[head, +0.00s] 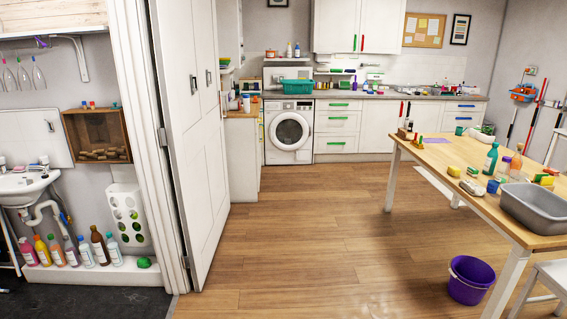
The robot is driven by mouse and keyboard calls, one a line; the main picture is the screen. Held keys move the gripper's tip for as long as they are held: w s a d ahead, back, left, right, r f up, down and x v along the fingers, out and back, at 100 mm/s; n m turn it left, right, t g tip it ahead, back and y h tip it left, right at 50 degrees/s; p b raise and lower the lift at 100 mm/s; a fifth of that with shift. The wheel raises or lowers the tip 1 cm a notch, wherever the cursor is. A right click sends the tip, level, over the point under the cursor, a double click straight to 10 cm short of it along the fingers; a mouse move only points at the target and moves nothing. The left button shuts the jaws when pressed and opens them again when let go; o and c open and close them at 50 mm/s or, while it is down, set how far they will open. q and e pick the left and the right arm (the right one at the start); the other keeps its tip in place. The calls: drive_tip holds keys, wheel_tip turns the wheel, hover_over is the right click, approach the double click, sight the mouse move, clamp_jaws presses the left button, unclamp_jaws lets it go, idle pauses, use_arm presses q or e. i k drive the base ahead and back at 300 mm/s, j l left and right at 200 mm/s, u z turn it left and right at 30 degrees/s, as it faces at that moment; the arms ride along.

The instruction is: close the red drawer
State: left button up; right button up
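No red drawer front can be made out. White drawers (337,129) with green handles stand right of the white front-loading dryer (289,132) along the back wall. They look flush with the counter front. Neither of my grippers is in view.
A wooden table (437,157) with bottles and a grey basin (535,206) stands at right, a purple bucket (470,279) below it. An open white door (190,130) stands left, with a sink (25,186) and bottles beyond it. The middle wooden floor (310,225) is clear.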

sight(233, 105)
drive_tip(key=i+u, duration=0.15)
drive_tip(key=i, duration=2.45)
drive_tip(key=i+u, duration=0.15)
drive_tip(key=i, duration=0.4)
drive_tip(key=i+l+u, duration=0.1)
drive_tip(key=i, duration=0.45)
drive_tip(key=i+l+u, duration=0.15)
drive_tip(key=i, duration=0.35)
drive_tip(key=i+l+u, duration=0.15)
drive_tip(key=i, duration=0.4)
drive_tip(key=i+l+u, duration=0.1)
drive_tip(key=i+l, duration=0.25)
drive_tip(key=i, duration=0.15)
drive_tip(key=i+l+u, duration=0.15)
drive_tip(key=i+l, duration=0.15)
drive_tip(key=i, duration=0.25)
